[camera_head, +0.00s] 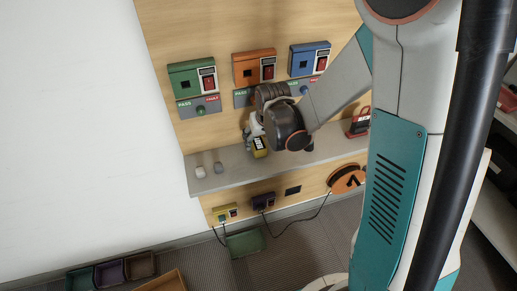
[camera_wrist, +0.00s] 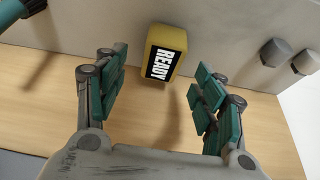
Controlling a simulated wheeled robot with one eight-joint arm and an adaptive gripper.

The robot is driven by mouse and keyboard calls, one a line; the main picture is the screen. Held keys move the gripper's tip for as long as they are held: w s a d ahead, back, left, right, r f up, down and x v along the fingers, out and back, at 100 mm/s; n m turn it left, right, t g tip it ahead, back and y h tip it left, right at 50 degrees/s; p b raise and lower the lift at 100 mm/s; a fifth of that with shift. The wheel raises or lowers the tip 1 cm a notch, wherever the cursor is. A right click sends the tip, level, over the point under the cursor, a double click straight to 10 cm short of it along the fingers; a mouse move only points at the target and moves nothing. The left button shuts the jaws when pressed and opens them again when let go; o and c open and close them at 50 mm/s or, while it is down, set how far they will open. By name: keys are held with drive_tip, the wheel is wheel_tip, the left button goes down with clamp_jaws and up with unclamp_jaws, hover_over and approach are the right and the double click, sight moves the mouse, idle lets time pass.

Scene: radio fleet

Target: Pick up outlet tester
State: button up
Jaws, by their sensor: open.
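A small yellow block with a black-and-white READY label, which looks like the outlet tester (camera_head: 260,148), stands on the grey shelf (camera_head: 236,170). In the wrist view the tester (camera_wrist: 166,52) is ahead, between the lines of the two fingers and just beyond their tips. My gripper (camera_wrist: 160,84) is open with nothing between its teal pads. In the head view my gripper (camera_head: 254,132) is over the shelf right by the tester, and my wrist hides part of that area.
Two small grey knob-like pieces (camera_head: 209,169) stand on the shelf to the left. Green (camera_head: 193,80), orange (camera_head: 254,67) and blue (camera_head: 309,58) boxes are mounted on the wooden panel behind. A red item (camera_head: 359,123) is on the shelf's right. The shelf between knobs and tester is clear.

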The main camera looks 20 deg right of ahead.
sight(259, 143)
drive_tip(key=b+x, duration=0.3)
drive_tip(key=x, duration=0.2)
drive_tip(key=shift+w+a, duration=0.1)
drive_tip(key=shift+a, duration=0.05)
drive_tip(key=shift+c, duration=0.5)
drive_tip(key=c, duration=1.2)
drive_tip(key=shift+o, duration=0.2)
